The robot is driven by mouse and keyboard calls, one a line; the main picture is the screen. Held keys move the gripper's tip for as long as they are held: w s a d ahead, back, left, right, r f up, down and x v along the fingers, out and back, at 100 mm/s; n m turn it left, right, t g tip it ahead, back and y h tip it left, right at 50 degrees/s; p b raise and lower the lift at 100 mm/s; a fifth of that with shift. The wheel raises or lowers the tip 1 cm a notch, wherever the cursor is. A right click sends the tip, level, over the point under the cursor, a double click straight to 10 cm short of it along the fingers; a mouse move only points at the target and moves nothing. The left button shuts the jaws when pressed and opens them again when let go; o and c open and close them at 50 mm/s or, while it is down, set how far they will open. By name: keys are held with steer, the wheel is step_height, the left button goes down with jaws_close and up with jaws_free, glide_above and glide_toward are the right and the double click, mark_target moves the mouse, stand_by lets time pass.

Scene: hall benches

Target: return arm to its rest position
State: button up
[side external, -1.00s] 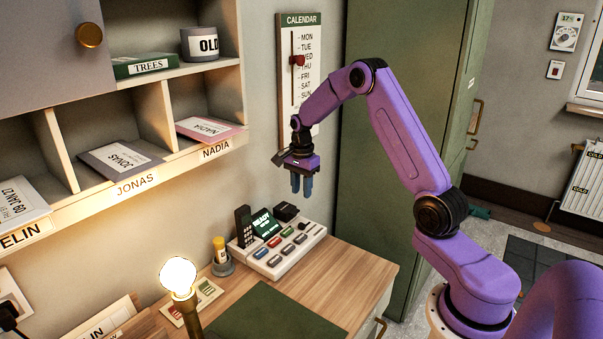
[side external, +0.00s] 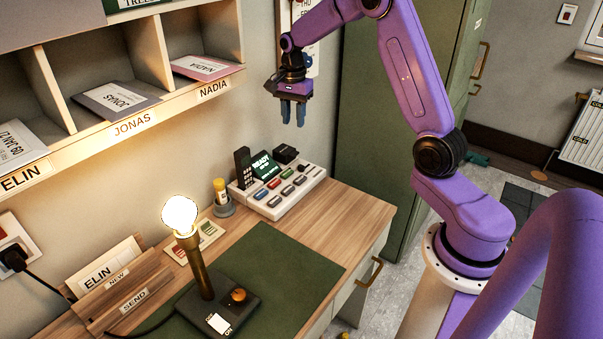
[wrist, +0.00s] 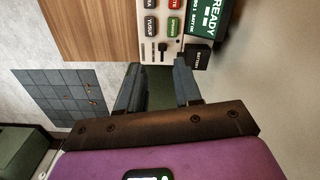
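My purple arm reaches from its base at the right towards the wall. My gripper (side external: 293,124) hangs with its fingers down, in the air above the console, in front of the calendar (side external: 312,62). The wrist view shows its two grey-blue fingers (wrist: 158,68) apart with nothing between them, so it is open and empty. The white console (side external: 276,188) with coloured buttons and a lit READY display stands on the desk below. Part of it also shows at the top of the wrist view (wrist: 174,14).
Wall pigeonholes (side external: 150,122) with name labels and letters are at left. A lit bulb lamp (side external: 195,265) stands by the green desk mat (side external: 285,262). A glue stick (side external: 221,192) stands beside the console. A tall green cabinet (side external: 385,150) is behind the arm.

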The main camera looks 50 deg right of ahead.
steer(key=s+a+r+n, duration=0.2)
steer(key=s+a+n, duration=0.5)
steer(key=a, duration=0.2)
steer(key=s+a+r+n, duration=0.2)
steer(key=s+a+n, duration=0.55)
steer(key=a, duration=0.25)
steer(key=s+n, duration=1.3)
steer(key=s, duration=0.7)
steer(key=shift+s+a+f+n, duration=0.15)
steer(key=shift+s+a+n, duration=0.15)
steer(key=shift+n, duration=0.05)
